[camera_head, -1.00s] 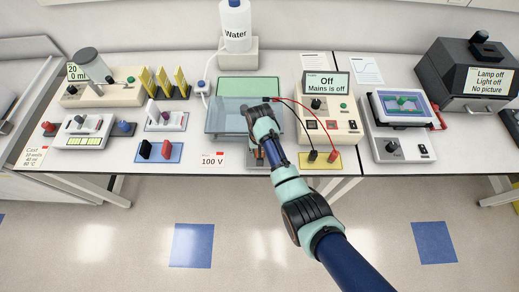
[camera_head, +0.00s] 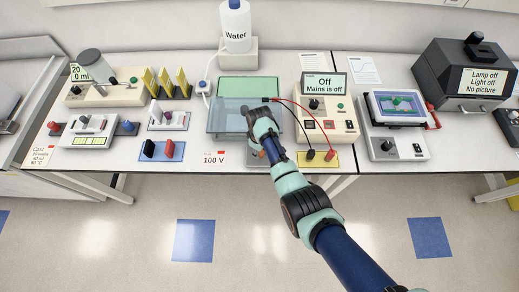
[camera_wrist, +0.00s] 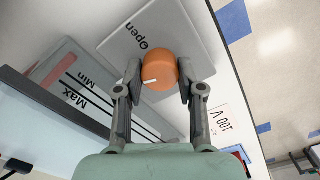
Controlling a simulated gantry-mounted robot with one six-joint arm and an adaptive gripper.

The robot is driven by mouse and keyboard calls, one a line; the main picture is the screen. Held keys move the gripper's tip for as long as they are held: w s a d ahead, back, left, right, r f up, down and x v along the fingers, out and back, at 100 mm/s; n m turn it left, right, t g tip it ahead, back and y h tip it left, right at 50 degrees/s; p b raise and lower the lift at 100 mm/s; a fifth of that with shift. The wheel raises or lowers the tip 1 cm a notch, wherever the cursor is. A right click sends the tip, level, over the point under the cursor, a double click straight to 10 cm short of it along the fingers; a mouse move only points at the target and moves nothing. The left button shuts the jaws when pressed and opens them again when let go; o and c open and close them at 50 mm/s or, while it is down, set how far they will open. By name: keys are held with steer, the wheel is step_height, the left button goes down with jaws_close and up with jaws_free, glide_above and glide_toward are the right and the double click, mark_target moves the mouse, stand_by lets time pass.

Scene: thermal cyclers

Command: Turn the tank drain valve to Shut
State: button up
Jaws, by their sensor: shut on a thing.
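The drain valve's round orange knob (camera_wrist: 166,68) is in the middle of the wrist view, with a short white mark on its lower-left side. It sits on a pale plate (camera_wrist: 185,25) with the word "Open" up and left of the knob. No "Shut" label can be read. My gripper (camera_wrist: 160,76) is shut on the knob, one finger on each side. In the head view, my arm hides most of the valve at the front of the clear tank (camera_head: 228,120).
"Max" and "Min" marks show on the tank in the wrist view. A "100 V" card (camera_head: 214,158) lies left of the valve. Black and red leads run to a yellow block (camera_head: 325,163) on the right. A control box (camera_head: 340,122) reads "Off".

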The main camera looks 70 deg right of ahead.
steer(key=shift+n, duration=1.6)
steer(key=o, duration=1.1)
steer(key=shift+o, duration=0.2)
steer(key=shift+r, duration=0.1)
step_height(320, 180, up, 12)
